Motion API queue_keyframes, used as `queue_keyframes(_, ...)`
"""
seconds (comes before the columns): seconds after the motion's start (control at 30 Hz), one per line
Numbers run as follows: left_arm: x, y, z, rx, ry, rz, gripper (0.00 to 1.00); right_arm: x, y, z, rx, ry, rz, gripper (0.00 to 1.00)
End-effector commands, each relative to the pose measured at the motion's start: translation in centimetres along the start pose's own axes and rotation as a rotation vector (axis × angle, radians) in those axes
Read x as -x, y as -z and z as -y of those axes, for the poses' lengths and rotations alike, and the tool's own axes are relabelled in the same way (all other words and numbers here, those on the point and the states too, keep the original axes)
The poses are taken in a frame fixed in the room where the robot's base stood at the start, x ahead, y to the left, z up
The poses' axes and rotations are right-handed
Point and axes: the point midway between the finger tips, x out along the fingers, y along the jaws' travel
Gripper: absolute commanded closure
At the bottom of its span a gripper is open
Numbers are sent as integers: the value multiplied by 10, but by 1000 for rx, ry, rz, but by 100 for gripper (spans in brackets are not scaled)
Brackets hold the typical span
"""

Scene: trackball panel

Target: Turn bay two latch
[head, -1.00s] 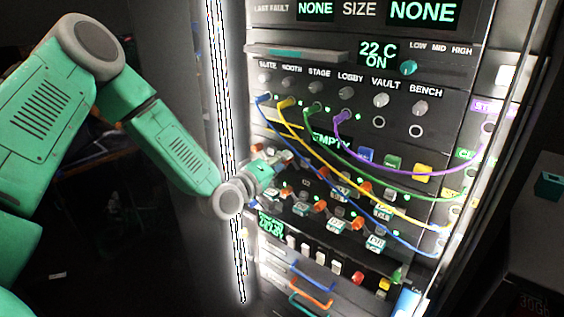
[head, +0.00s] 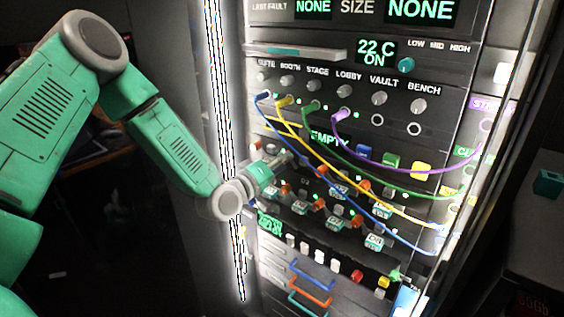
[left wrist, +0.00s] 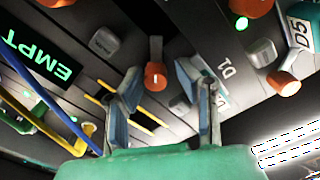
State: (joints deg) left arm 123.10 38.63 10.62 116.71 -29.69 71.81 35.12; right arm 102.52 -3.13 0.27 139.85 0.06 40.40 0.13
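The drive bays are a grid of dark modules low on the panel, with orange latches and labelled grey tabs. My left gripper (head: 288,160) is at the upper left of this grid in the head view and hides part of it. In the left wrist view my left gripper (left wrist: 162,88) is open, its two blue-grey fingers apart. An orange latch (left wrist: 155,76) shows in the gap between them, and I cannot tell whether they touch it. I cannot read which latch is bay two. My right gripper is not in view.
Blue, yellow, green and purple cables (head: 400,172) hang across the panel close to the gripper. The "EMPTY" display (head: 329,138) is above the bays. A bright light strip (head: 222,90) runs down the panel's left edge. Several coloured buttons (head: 393,160) sit above the bays.

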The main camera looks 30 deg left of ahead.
Motion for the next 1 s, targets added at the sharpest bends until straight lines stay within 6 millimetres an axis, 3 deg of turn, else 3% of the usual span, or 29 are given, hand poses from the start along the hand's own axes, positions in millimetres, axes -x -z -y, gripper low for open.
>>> queue_keyframes(0.37,6,4,-1,2,-5,-8,72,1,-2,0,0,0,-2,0)
queue_keyframes(0.8,91,2,0,4,-2,-6,72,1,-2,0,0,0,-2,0)
queue_keyframes(1.0,114,1,1,2,-1,-4,72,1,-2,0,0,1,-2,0)
